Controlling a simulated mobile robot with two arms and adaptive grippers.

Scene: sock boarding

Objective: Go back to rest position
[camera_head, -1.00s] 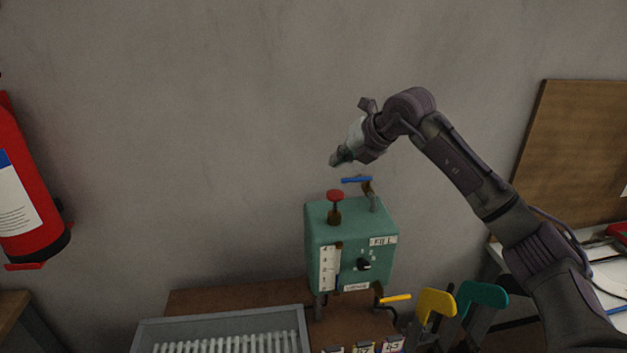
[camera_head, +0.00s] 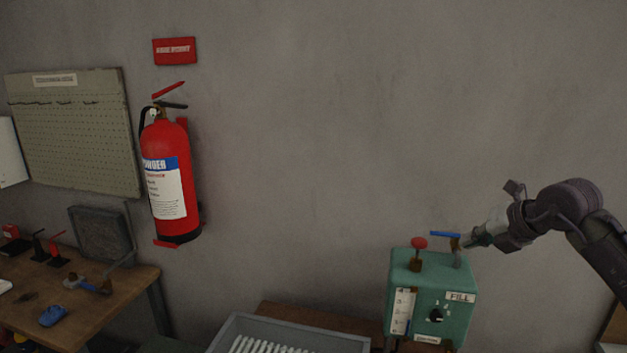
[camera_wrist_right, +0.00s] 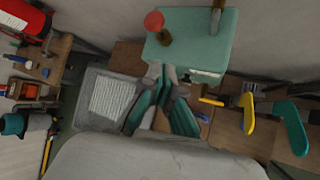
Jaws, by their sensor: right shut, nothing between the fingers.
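My right gripper (camera_head: 474,241) is at the right of the head view, just right of the blue-handled valve (camera_head: 445,234) on top of the green fill box (camera_head: 430,297). I cannot tell whether it touches the valve. In the right wrist view the gripper's fingers (camera_wrist_right: 160,82) are shut with nothing between them. The box also shows there (camera_wrist_right: 195,45), beyond the fingers, with its red knob (camera_wrist_right: 154,21). My left gripper is in neither view.
A grey tray (camera_head: 226,331) with white ribs stands left of the box. A red fire extinguisher (camera_head: 167,180) hangs on the wall. A wooden bench (camera_head: 120,300) with tools is at far left. Yellow (camera_wrist_right: 247,114) and teal (camera_wrist_right: 292,127) handled pieces show in the wrist view.

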